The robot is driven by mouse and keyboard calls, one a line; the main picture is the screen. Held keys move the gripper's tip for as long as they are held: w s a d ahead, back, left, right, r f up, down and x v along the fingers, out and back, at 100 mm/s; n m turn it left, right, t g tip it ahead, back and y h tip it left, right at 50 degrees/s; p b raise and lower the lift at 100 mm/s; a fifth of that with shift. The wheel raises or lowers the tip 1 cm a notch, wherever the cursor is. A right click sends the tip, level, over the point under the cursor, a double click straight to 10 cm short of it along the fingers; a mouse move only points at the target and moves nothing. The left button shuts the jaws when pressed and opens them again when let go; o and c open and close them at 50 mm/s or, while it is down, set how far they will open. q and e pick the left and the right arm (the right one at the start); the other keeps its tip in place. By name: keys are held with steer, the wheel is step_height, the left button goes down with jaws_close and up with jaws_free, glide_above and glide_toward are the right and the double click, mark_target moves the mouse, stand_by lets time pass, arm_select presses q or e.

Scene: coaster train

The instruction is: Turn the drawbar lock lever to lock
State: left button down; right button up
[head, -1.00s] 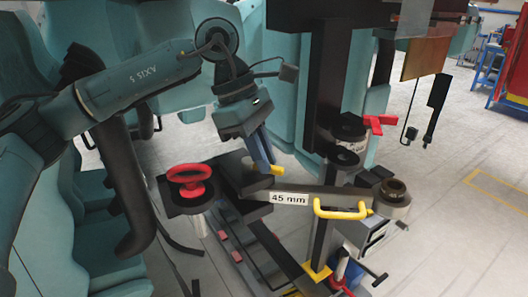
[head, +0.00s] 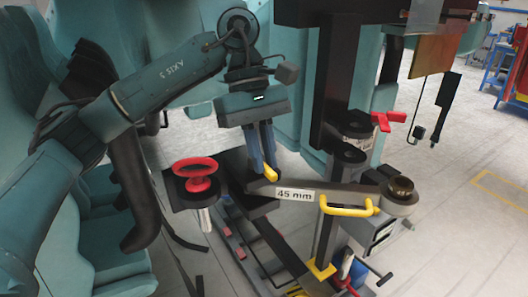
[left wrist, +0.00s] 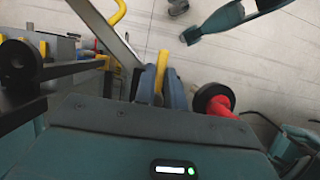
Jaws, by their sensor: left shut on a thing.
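The yellow drawbar lock lever (head: 271,174) is a short bar at the left end of the grey drawbar (head: 335,195), by its "45 mm" label. My left gripper (head: 264,168) comes down from above, its blue-grey fingers shut on the lever. In the left wrist view, the yellow lever (left wrist: 162,68) stands between the two fingertips (left wrist: 160,88). The fingers hide part of the lever, and its pivot is hard to see. My right gripper is in neither view.
A red handwheel (head: 195,174) on a dark mount stands left of the gripper. A yellow loop handle (head: 348,209) and a round coupling (head: 398,191) lie to the right. A black column (head: 332,80) rises behind. Open floor (head: 470,150) lies at far right.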

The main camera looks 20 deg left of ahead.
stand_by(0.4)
arm_select(q)
steer(key=c, duration=1.5)
jaws_free()
steer(key=shift+o, duration=0.2)
